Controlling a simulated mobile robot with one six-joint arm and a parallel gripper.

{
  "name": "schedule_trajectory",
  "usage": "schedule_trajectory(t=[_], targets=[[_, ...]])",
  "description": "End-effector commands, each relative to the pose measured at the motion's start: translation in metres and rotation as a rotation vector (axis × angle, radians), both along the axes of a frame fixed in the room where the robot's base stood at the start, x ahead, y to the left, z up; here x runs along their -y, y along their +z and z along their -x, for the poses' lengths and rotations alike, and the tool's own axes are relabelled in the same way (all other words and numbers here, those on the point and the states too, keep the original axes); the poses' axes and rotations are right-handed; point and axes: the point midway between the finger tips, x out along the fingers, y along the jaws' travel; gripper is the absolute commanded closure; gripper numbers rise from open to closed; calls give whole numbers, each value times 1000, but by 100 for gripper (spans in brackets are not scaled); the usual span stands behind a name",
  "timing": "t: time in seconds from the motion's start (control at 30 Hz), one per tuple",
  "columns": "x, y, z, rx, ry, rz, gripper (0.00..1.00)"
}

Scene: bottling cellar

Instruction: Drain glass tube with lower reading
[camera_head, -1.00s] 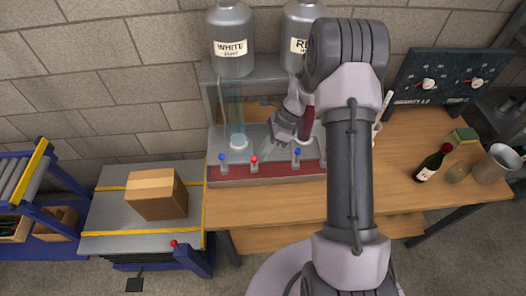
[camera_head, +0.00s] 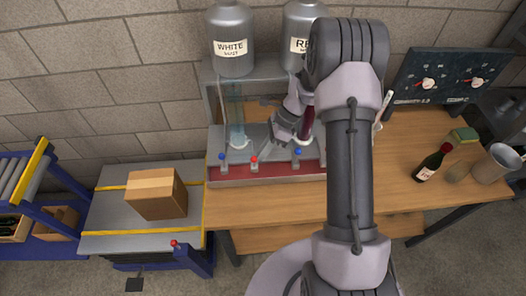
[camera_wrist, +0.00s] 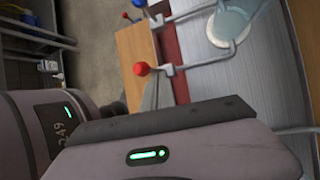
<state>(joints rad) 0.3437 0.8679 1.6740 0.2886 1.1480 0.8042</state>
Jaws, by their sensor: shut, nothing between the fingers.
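The left glass tube (camera_head: 236,115) stands clear and pale under the WHITE tank; its base also shows in the wrist view (camera_wrist: 230,28). The right glass tube (camera_head: 307,124) holds dark red liquid and is partly hidden by my arm. I cannot read the level in either tube. Along the front of the rig are a left blue-knobbed valve (camera_head: 222,157), a red-knobbed valve (camera_head: 254,160) and a right blue-knobbed valve (camera_head: 298,152). My gripper (camera_head: 266,150) is shut and empty, pointing down close to the red knob (camera_wrist: 141,69). I cannot tell whether they touch.
The WHITE tank (camera_head: 231,40) and the red tank (camera_head: 300,25) stand on the shelf above. A wine bottle (camera_head: 431,164), a metal cup (camera_head: 495,164) and a dial panel (camera_head: 452,77) are at the right. A cardboard box (camera_head: 156,193) sits on the left conveyor.

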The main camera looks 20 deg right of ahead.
Motion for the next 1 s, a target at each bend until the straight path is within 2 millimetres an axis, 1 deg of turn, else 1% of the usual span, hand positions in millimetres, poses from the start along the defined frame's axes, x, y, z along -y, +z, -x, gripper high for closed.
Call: schedule_trajectory(t=[0.37,0.73,1.0], targets=[[0,0,0,0,0,0,100],[0,16,0,0,0,0,100],[0,16,0,0,0,0,100]])
